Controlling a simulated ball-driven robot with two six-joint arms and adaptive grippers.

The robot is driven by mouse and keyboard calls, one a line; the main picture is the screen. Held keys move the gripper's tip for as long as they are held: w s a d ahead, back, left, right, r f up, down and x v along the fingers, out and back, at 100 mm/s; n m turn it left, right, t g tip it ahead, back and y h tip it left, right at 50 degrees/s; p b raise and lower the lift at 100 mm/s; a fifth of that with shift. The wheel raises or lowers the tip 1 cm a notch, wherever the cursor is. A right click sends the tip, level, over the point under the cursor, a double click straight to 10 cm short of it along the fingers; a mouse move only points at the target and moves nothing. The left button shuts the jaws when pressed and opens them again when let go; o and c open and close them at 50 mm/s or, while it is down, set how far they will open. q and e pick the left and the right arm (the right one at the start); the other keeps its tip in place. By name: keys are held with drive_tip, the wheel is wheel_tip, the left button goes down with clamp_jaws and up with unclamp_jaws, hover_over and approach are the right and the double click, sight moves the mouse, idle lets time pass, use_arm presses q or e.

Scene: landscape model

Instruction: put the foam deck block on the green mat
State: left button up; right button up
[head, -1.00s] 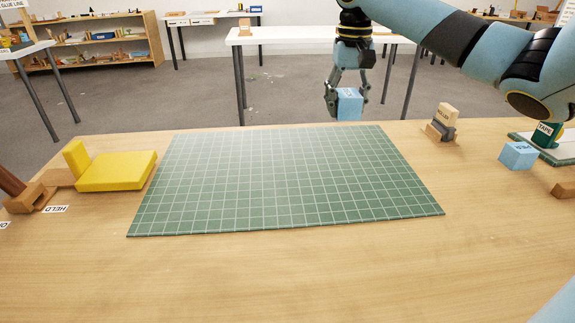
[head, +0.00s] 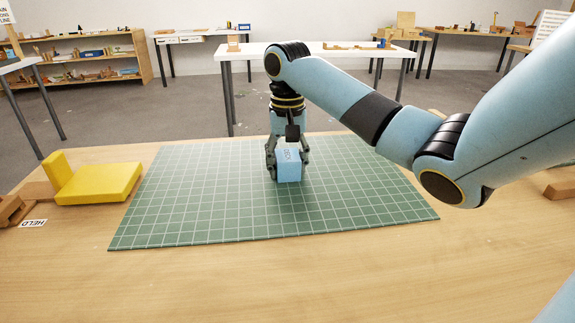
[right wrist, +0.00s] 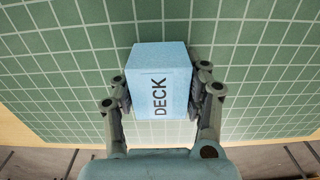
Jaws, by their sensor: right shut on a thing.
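The foam deck block (head: 289,167) is a light blue cube marked with dark lettering. It reads DECK in the right wrist view, where the block (right wrist: 161,82) sits between both fingers. My right gripper (head: 287,165) is shut on it, and it also shows in the right wrist view (right wrist: 163,92). The green mat (head: 200,205) with a white grid lies on the wooden table. The block is over the back middle part of the mat. I cannot tell whether its underside touches the mat. My left gripper is not in view.
A yellow L-shaped pair of blocks (head: 98,184) lies left of the mat, by a HELD label (head: 34,223). A wooden block (head: 560,190) lies at the far right. My right arm hides much of the right side. The rest of the mat is bare.

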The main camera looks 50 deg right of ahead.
sight(288, 155)
drive_tip(key=o, duration=0.7)
drive_tip(key=shift+r, duration=0.1)
wheel_tip(288, 155, up, 9)
drive_tip(key=p, duration=0.2)
drive_tip(key=shift+f+p, duration=0.2)
drive_tip(key=shift+p, duration=0.1)
wheel_tip(288, 155, up, 3)
drive_tip(key=shift+f+p, duration=0.15)
drive_tip(key=shift+p, duration=1.1)
drive_tip(key=shift+r+p, duration=0.4)
drive_tip(key=shift+p, duration=0.1)
drive_tip(key=shift+f, duration=0.1)
